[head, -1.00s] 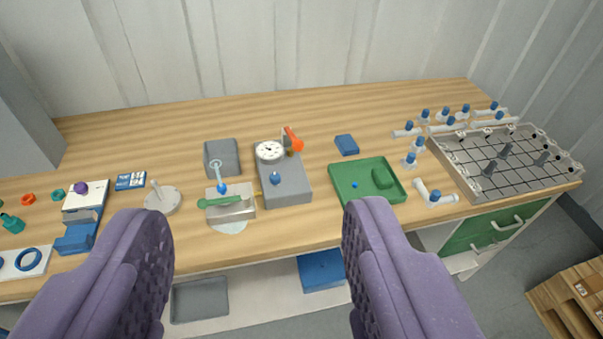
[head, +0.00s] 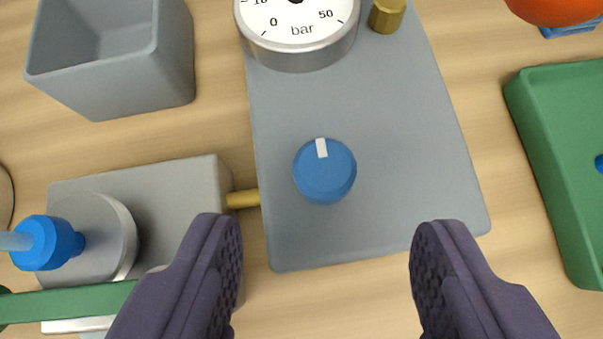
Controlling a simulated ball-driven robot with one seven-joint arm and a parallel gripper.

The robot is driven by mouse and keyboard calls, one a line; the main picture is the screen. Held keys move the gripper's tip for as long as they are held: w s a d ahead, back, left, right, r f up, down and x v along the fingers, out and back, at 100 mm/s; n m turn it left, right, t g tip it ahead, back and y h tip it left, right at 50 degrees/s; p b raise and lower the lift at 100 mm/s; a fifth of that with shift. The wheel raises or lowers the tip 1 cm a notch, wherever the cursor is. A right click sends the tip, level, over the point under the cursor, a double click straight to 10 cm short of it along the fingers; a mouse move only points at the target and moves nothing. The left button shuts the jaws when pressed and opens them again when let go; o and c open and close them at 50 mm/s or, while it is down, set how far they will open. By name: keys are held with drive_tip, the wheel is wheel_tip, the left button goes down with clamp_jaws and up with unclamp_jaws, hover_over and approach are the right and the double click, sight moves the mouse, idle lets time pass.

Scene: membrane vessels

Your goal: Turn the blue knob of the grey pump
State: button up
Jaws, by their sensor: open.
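The grey pump (head: 400,170) lies in the middle of the head view on the wooden bench. Its round blue knob (head: 324,175) sits on the top face, with a white mark at its upper edge, pointing up in the picture. A pressure gauge (head: 298,25) marked in bar stands at the pump's far end, cut off by the frame top. My gripper (head: 327,285) is open and empty. Its two purple fingers are wide apart, nearer to me than the knob, with the knob between their lines and not touched.
Left of the pump is a metal block (head: 160,190) with a blue-capped fitting (head: 45,242) and a green handle (head: 70,300). A brass stub (head: 243,198) sits between block and pump. A grey open box (head: 115,55) stands behind; a green tray (head: 560,150) lies right.

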sight(326, 169)
drive_tip(key=x, duration=0.6)
drive_tip(key=shift+w+b, duration=0.1)
drive_tip(key=shift+b, duration=0.25)
drive_tip(key=c, duration=1.1)
